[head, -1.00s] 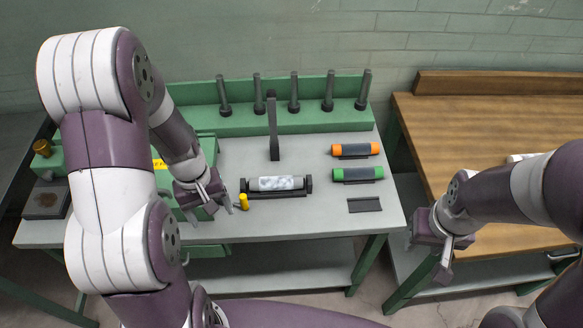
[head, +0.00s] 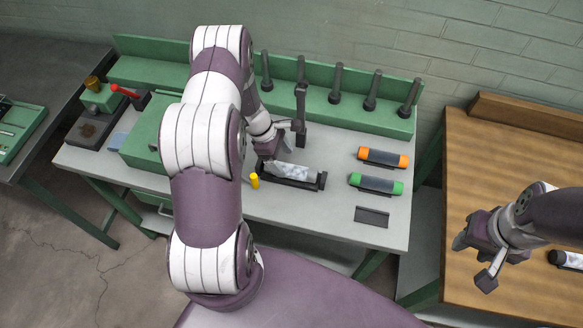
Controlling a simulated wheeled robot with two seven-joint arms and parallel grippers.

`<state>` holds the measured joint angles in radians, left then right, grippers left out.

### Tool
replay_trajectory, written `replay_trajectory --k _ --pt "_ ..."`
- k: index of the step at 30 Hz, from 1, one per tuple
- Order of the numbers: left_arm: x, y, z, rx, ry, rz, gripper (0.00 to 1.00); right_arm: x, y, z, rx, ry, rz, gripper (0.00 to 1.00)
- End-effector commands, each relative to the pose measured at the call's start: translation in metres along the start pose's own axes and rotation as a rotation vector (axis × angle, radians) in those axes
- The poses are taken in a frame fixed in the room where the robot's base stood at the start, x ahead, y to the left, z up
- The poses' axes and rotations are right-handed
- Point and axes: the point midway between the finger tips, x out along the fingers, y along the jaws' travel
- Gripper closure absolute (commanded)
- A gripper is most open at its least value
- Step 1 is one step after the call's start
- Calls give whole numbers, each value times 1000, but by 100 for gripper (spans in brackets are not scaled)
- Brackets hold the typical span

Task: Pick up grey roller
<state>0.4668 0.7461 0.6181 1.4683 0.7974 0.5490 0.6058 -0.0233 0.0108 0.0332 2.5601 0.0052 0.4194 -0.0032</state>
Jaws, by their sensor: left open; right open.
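A mottled grey-white roller (head: 295,173) lies in a dark cradle (head: 318,180) on the grey-topped workbench in the head view. My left gripper (head: 284,142) is open, just behind the left end of the roller and in front of a dark upright post. Its fingers partly cover that area, and I cannot tell whether they touch the roller. My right gripper (head: 474,262) is open and empty, over the left part of the wooden table.
An orange roller (head: 383,157) and a green roller (head: 377,183) lie right of the cradle, near an empty dark holder (head: 372,216). A yellow piece (head: 254,181) stands at the cradle's left. Upright pegs (head: 337,88) line the green back ledge. Another roller (head: 571,260) lies on the wooden table (head: 500,150).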

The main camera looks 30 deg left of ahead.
Motion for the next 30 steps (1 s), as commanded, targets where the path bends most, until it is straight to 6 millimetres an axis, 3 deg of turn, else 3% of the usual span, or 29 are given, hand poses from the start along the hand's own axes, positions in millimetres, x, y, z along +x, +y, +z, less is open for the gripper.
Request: replay_trajectory --k 6,9,17,23,30 --pt "32 4 -1 0 0 -4 23 -24 0 -3 0 0 0 58" --pt "48 4 -2 2 1 -2 23 -25 0 -3 0 0 0 58" --pt "54 4 -3 2 1 0 23 -24 0 -3 0 0 0 58" --pt "54 5 -3 2 1 0 88 -24 0 -3 0 0 0 58" --pt "54 5 -3 3 1 1 89 -24 0 -3 0 0 0 58"
